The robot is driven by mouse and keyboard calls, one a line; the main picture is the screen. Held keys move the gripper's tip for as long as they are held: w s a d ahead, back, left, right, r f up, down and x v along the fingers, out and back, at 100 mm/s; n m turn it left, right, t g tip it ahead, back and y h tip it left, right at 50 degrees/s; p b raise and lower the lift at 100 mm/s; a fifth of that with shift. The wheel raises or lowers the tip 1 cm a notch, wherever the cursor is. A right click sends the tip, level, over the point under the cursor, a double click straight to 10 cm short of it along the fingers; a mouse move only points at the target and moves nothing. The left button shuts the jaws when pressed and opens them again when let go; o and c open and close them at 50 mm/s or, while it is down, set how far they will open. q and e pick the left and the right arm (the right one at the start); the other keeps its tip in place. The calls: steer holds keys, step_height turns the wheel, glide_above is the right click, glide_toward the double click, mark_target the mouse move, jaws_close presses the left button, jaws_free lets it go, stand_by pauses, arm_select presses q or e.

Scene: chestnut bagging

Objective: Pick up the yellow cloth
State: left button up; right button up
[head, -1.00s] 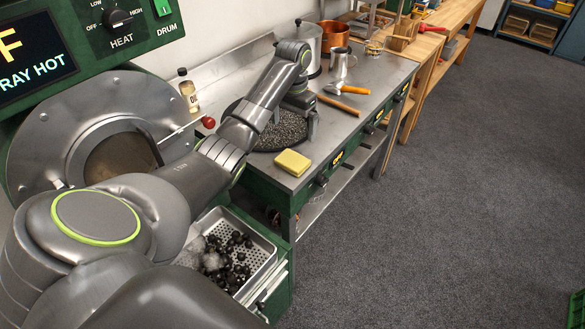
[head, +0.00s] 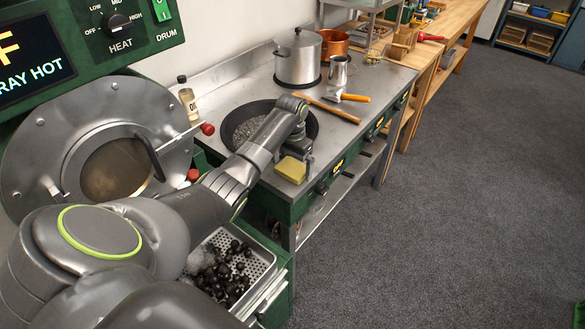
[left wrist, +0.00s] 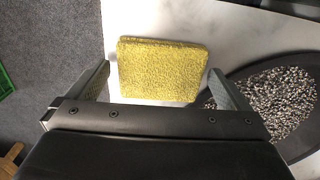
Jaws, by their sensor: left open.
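The yellow cloth (head: 291,170) is a small folded block lying on the steel counter near its front edge. In the left wrist view the cloth (left wrist: 162,70) lies flat on the pale counter surface. My left gripper (head: 296,150) is right above and behind the cloth in the head view. In the left wrist view its fingers (left wrist: 158,86) are spread wide, one at each side of the cloth, with gaps between, and hold nothing. Its height above the counter is hard to tell. My right gripper is not in view.
A dark pan (head: 312,125) of grey grains stands close behind the cloth; it shows beside the right finger in the left wrist view (left wrist: 301,140). A hammer (head: 348,97), a wooden handle (head: 330,109) and a pot (head: 298,60) are further back. A perforated tray (head: 262,262) holds dark chestnuts.

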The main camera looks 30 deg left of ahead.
mark_target(292, 168)
arm_select(q)
steer(key=shift+f, duration=0.3)
steer(key=c, duration=0.8)
step_height(292, 168, up, 10)
steer(key=b, duration=0.1)
